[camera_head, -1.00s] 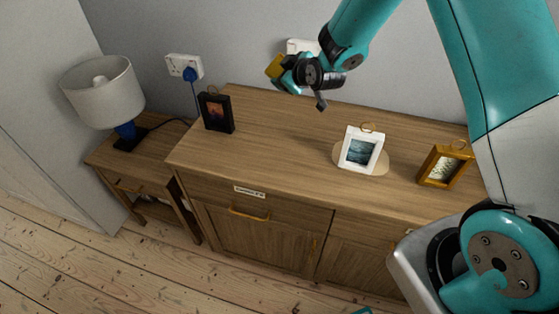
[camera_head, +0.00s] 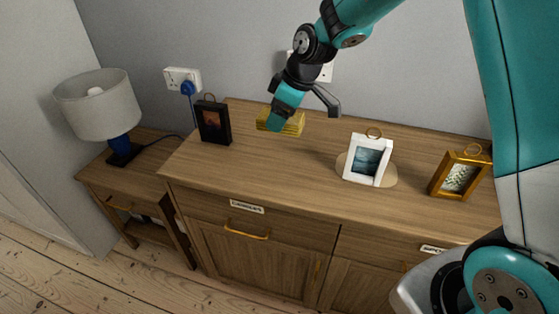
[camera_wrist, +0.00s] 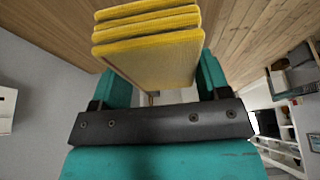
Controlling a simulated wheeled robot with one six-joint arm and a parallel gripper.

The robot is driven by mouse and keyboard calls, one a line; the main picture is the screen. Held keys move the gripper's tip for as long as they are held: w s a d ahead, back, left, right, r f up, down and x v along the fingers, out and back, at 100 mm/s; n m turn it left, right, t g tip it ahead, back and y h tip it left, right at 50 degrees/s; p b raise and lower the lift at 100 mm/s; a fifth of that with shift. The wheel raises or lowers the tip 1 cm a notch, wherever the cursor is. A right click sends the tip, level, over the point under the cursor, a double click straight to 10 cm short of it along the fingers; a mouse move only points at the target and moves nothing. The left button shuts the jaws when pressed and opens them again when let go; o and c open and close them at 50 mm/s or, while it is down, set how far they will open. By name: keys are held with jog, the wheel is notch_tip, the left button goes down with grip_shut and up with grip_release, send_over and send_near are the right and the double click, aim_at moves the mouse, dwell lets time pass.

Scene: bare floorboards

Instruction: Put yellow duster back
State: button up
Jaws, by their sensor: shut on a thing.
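The yellow duster (camera_head: 292,124) is a folded, layered block of cloth. It shows in the head view over the back of the sideboard, between the black frame and the white frame. In the wrist view the duster (camera_wrist: 155,45) sits between the two teal fingers. My gripper (camera_head: 283,118) is shut on it and points down. I cannot tell whether the duster touches the wooden top or hangs just above it.
The sideboard (camera_head: 275,165) carries a black picture frame (camera_head: 214,121), a white frame (camera_head: 367,159) on a pale oval patch (camera_head: 391,179), and a gold frame (camera_head: 460,175). A lamp (camera_head: 101,105) stands on a side table at left. The wood between the black and white frames is clear.

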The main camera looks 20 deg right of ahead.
aim_at(303, 120)
notch_tip(303, 120, down, 14)
jog(key=shift+r+p, duration=0.25)
jog(key=shift+p, duration=0.05)
jog(key=o, duration=0.9)
jog(key=v, duration=1.1)
jog(key=shift+s+d+r, duration=0.1)
jog(key=shift+r, duration=0.15)
jog(key=s+a+r+m+g, duration=0.1)
jog(key=s+r, duration=0.3)
jog(key=s, duration=0.5)
jog(key=s+a+r+m, duration=0.1)
jog(key=s+a+r, duration=0.3)
jog(key=s, duration=0.6)
jog(key=s+a+r+m+g, duration=0.1)
jog(key=s+a+r, duration=0.2)
jog(key=s, duration=0.6)
jog(key=shift+s+a+r+m+g+y, duration=0.2)
jog(key=shift+r+m+g+y, duration=0.15)
jog(key=shift+r, duration=0.6)
